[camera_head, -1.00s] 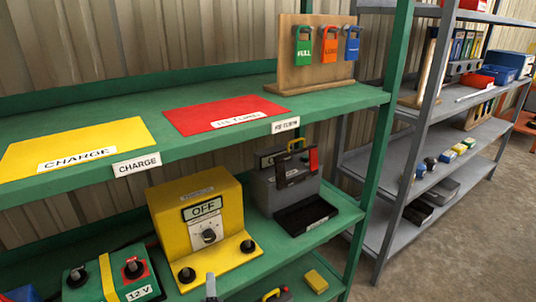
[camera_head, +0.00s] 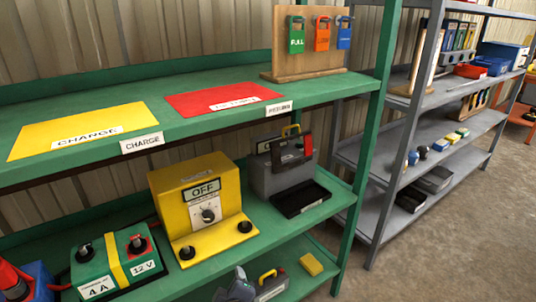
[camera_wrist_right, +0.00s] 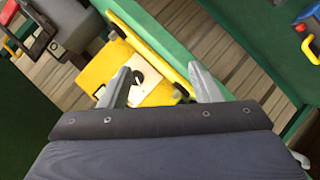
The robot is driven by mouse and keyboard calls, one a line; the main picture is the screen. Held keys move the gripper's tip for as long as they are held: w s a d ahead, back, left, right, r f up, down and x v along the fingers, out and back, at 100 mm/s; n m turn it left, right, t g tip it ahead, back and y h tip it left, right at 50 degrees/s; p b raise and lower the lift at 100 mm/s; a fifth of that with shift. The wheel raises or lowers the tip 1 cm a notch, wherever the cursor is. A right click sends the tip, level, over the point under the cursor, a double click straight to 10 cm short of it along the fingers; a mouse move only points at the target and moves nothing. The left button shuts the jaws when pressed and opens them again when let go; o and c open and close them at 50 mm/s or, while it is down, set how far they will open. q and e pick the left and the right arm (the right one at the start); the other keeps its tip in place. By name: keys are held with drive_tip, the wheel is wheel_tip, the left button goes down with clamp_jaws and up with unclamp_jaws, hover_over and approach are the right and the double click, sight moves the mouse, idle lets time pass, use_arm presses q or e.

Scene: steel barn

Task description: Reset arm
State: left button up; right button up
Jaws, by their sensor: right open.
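My right gripper (camera_head: 237,287) shows at the bottom edge of the head view, in front of the lower green shelf and below the yellow switch box (camera_head: 205,200). In the right wrist view the right gripper (camera_wrist_right: 161,78) has its two grey fingers wide apart with nothing between them. The yellow switch box also shows in that view (camera_wrist_right: 165,97), beyond the fingers and apart from them. Its sign reads OFF in the head view. My left gripper is not in view.
The upper green shelf (camera_head: 190,132) carries a yellow CHARGE mat (camera_head: 85,117), a red mat (camera_head: 215,88) and a board (camera_head: 283,62) with three padlocks. A green 12 V battery (camera_head: 118,262) and a grey case (camera_head: 290,170) flank the switch box. A grey rack (camera_head: 440,130) stands right.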

drive_tip(key=s+d+r+m+g+y, duration=0.25)
drive_tip(key=d+r+m, duration=0.25)
drive_tip(key=d, duration=0.3)
drive_tip(key=s+d+r+m+g+y, duration=0.2)
drive_tip(key=s+d+r+m+g, duration=0.25)
drive_tip(key=d, duration=0.35)
drive_tip(key=s+d+r+m+h, duration=0.25)
drive_tip(key=s+d+m, duration=0.35)
drive_tip(key=s+d, duration=0.85)
wheel_tip(320, 180, up, 12)
drive_tip(key=a+p, duration=0.1)
drive_tip(key=p, duration=1.1)
drive_tip(key=shift+w+n+h, duration=0.2)
drive_tip(key=shift+n+h, duration=0.1)
drive_tip(key=shift+n, duration=0.05)
drive_tip(key=shift+f, duration=0.1)
